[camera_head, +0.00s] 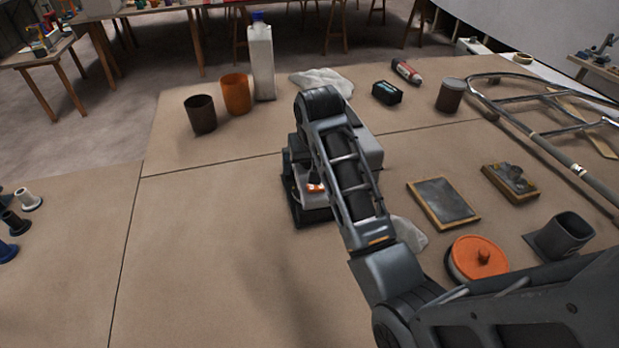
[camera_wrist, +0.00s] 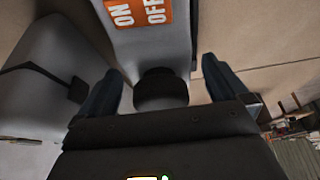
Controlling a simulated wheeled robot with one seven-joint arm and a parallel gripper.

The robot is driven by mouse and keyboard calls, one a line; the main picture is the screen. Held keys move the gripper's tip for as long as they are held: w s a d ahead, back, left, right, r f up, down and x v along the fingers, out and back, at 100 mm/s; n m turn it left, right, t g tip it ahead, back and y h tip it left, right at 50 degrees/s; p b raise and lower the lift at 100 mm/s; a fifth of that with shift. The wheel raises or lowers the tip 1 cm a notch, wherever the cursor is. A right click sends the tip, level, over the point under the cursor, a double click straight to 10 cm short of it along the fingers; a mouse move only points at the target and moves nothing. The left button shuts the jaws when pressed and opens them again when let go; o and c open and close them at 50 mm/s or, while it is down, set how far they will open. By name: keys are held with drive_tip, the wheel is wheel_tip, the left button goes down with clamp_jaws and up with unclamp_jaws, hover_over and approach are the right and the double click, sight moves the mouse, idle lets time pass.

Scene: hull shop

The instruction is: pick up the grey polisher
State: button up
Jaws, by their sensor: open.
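The grey polisher (camera_head: 312,199) lies on the brown bench top near the middle of the head view, partly hidden behind my arm. A small orange label shows on it. In the wrist view, a grey body (camera_wrist: 150,42) with an orange ON/OFF label fills the top middle, with a dark round part below it. My gripper (camera_wrist: 161,88) is open, one finger on each side of this part. I cannot tell whether the fingers touch it. In the head view the fingers are mostly hidden by my arm.
An orange cup (camera_head: 236,94), a dark cup (camera_head: 200,114) and a white bottle (camera_head: 262,62) stand behind left. A white cloth (camera_head: 322,80) lies behind. A framed dark slab (camera_head: 443,201) and an orange-lidded tin (camera_head: 478,258) are right.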

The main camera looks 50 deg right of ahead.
drive_tip(key=shift+w+d+f, duration=0.1)
drive_tip(key=shift+f, duration=0.25)
drive_tip(key=shift+c, duration=0.3)
drive_tip(key=shift+r, duration=0.1)
clamp_jaws()
drive_tip(key=shift+r, duration=5)
drive_tip(key=c, duration=0.5)
unclamp_jaws()
clamp_jaws()
